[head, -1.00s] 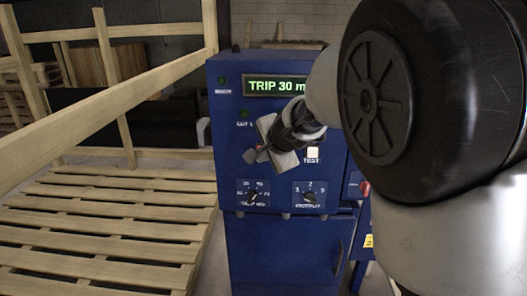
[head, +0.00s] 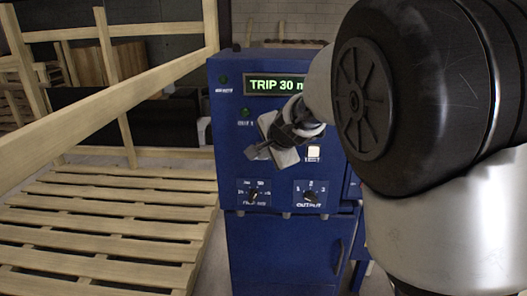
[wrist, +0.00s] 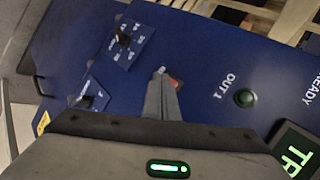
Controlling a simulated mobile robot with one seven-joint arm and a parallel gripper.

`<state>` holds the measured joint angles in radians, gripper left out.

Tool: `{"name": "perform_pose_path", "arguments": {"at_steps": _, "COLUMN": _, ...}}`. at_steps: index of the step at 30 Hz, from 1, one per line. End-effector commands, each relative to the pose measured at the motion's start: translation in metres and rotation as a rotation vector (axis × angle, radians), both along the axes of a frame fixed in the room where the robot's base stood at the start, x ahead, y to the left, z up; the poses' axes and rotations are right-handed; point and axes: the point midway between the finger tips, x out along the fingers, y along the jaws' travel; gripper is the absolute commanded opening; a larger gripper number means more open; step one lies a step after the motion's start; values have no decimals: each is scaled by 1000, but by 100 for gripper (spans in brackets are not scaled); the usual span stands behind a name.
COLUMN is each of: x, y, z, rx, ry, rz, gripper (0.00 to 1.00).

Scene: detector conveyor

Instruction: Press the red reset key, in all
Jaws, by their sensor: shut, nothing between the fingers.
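The blue detector cabinet (head: 228,135) stands in front of me, its green display (head: 262,86) reading "TRIP 30" with the end hidden by my arm. The red reset key (wrist: 175,84) shows in the wrist view just beside the tips of my shut, empty gripper (wrist: 163,76), partly covered by the fingers. In the head view my gripper (head: 257,152) is in front of the panel's left part and hides the key. I cannot tell whether the tips touch the key or the panel.
A pale TEST button (head: 314,153) is right of my gripper. Two rotary dials (head: 254,194) (head: 311,194) sit below. A green OUT 1 lamp (wrist: 245,97) is near the key. A wooden rail (head: 120,90) and slatted pallet (head: 110,225) fill the left.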

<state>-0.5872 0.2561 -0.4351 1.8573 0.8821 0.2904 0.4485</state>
Motion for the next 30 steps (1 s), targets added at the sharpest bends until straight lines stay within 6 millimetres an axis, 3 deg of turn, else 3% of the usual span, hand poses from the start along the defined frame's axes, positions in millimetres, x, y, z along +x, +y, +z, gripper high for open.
{"name": "perform_pose_path", "arguments": {"at_steps": 21, "x": 5, "y": 0, "z": 0, "rx": -1, "ry": 0, "rz": -1, "gripper": 0}}
{"name": "perform_pose_path", "arguments": {"at_steps": 30, "x": -6, "y": 0, "z": 0, "rx": 1, "ry": -1, "rz": -1, "gripper": 0}}
